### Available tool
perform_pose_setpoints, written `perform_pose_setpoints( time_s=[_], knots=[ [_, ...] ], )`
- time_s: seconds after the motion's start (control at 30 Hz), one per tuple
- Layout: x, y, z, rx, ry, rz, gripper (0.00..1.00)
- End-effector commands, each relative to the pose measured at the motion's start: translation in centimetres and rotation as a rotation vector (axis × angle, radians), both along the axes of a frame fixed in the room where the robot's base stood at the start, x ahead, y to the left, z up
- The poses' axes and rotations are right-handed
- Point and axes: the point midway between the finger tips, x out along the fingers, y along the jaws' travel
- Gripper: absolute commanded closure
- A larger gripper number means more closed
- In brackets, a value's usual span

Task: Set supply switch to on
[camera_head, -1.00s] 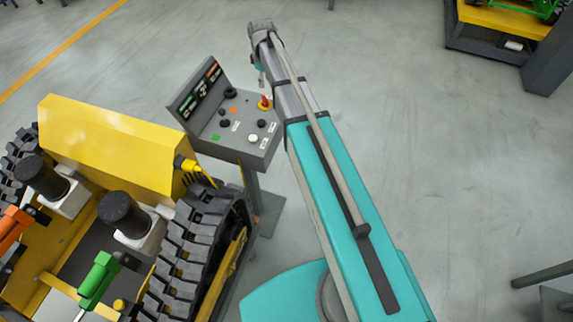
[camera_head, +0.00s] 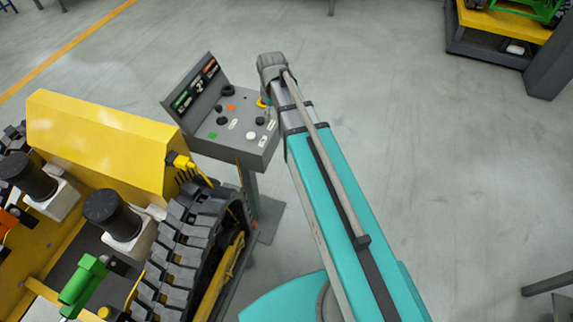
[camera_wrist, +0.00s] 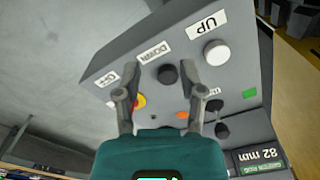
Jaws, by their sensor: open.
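The grey control panel (camera_head: 235,145) stands on a post, with several buttons, knobs and labels; it fills much of the wrist view (camera_wrist: 130,60). A red and yellow control (camera_wrist: 139,101), which looks like a rotary switch, shows beside the left finger, partly covered by it; in the head view only its yellow edge (camera_head: 262,103) shows. No label reading "supply" is legible. My gripper (camera_wrist: 158,66) is open and empty above the panel. Its fingertips flank a black button (camera_wrist: 168,74) near the "DOWN" label. Contact cannot be told. In the head view my arm hides most of the gripper.
A white button (camera_wrist: 216,53) sits by the "UP" label.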

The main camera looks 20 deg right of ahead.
Motion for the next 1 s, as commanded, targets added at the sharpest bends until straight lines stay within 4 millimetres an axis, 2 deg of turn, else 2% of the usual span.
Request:
perform_pose_setpoints(
  time_s=[0.1, 1.0],
  knots=[
    [-1.8, 0.0, -1.2, 0.0, 0.0, -0.046, 0.49],
    [-12.5, 0.0, -7.4, 0.0, 0.0, -0.394, 0.49]
  ],
)
